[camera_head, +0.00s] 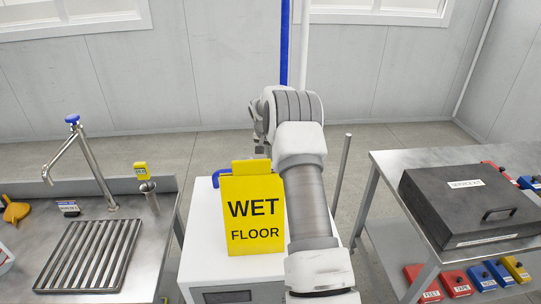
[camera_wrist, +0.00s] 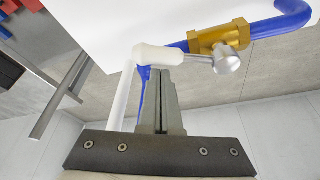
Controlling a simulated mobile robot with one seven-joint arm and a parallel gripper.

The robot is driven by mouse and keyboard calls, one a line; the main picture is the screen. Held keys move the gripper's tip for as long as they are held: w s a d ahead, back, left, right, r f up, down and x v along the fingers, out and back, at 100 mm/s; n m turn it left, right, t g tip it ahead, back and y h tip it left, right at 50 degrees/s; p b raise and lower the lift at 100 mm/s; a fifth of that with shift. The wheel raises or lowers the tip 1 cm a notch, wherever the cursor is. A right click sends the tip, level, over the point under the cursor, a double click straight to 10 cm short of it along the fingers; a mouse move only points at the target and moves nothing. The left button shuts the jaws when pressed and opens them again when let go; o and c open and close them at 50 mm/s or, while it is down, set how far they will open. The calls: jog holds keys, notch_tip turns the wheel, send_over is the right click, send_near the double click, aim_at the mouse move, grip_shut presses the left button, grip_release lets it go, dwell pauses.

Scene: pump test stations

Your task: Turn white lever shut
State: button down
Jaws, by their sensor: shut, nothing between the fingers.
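In the wrist view, the white lever (camera_wrist: 160,55) reaches left from a silver hub (camera_wrist: 228,62) on a brass valve body (camera_wrist: 218,38). The valve body sits on a blue pipe (camera_wrist: 275,28). My gripper (camera_wrist: 160,70) is shut and empty, its fingertips right at the lever's free end. I cannot tell whether they touch it. In the head view, the lever, the valve and my fingertips are hidden behind my arm and the yellow sign; only a piece of blue pipe (camera_head: 217,177) shows beside the sign.
A yellow "WET FLOOR" sign (camera_head: 253,218) stands on the white cabinet (camera_head: 206,240) close to my arm. A metal sink bench (camera_head: 130,270) with a tap is at left. A steel table (camera_head: 400,160) with a dark case (camera_head: 470,205) is at right. Upright pipes rise behind.

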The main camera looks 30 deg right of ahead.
jog(key=shift+s+a+m+b, duration=0.35)
jog(key=shift+m+b, duration=0.2)
jog(key=shift+m, duration=0.05)
jog(key=s+a+m+g+b, duration=0.1)
jog(key=a+m+g, duration=0.3)
jog(key=a+m, duration=0.4)
jog(key=shift+s+m+h+b, duration=0.4)
jog(key=shift+m+b, duration=0.15)
jog(key=shift+m, duration=0.85)
jog(key=shift+a, duration=0.15)
jog(key=shift+w, duration=0.1)
